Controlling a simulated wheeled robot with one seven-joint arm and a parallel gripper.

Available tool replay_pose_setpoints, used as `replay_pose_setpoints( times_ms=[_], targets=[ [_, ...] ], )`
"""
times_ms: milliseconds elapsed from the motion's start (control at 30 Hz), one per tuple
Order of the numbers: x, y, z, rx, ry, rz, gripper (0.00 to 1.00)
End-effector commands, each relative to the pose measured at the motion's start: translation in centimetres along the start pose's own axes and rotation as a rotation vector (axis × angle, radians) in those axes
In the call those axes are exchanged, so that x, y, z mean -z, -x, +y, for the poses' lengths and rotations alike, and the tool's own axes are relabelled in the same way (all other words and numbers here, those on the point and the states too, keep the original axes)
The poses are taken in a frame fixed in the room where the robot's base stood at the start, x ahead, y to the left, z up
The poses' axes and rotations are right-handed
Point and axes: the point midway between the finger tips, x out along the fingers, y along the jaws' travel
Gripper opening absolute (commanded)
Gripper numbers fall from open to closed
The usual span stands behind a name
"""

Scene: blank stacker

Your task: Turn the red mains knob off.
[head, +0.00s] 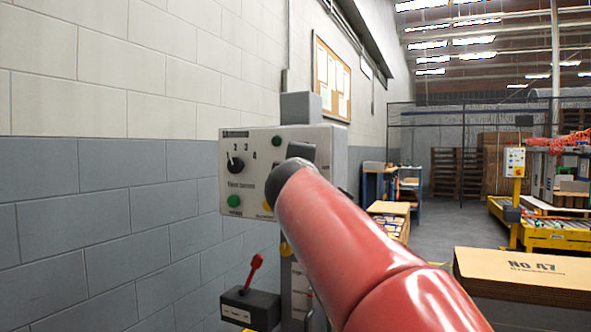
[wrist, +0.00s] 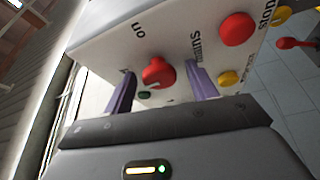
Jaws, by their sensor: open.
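The red mains knob (wrist: 158,72) shows in the wrist view on the pale face of the control box, between the words "ON" and "mains", which appear turned over. A small pale mark shows on its lower edge. My gripper (wrist: 160,69) is open, with one purple finger on each side of the knob. The fingers look apart from it; their exact depth is hard to tell. In the head view the control box (head: 232,150) stands by the wall, and my red arm hides its right part and the mains knob.
A large red button (wrist: 237,29) and a yellow button (wrist: 229,78) sit right of the knob in the wrist view. In the head view, a red-handled lever (head: 252,270) stands below the box and a cardboard stack (head: 525,270) lies at right.

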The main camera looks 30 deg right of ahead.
Motion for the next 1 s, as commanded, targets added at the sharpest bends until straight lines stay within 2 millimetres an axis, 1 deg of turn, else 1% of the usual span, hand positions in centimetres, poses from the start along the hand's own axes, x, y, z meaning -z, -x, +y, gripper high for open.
replay_pose_setpoints(
  times_ms=[67, 167, 267, 433, 600, 733, 1000],
  targets=[
    [0.0, 0.1, 0.0, -0.001, -0.001, 0.0, 0.57],
    [0.0, 0.7, 0.0, -0.002, -0.002, 0.001, 0.57],
    [0.0, 2.1, -0.1, -0.002, -0.002, 0.002, 0.57],
    [0.0, 5.1, -0.1, -0.002, -0.002, 0.003, 0.57],
    [0.0, 7.2, -0.1, -0.001, 0.0, 0.001, 0.57],
    [0.0, 7.8, -0.1, 0.0, 0.0, 0.0, 0.57],
    [0.0, 7.8, 0.0, 0.0, 0.0, 0.0, 0.57]
  ],
)
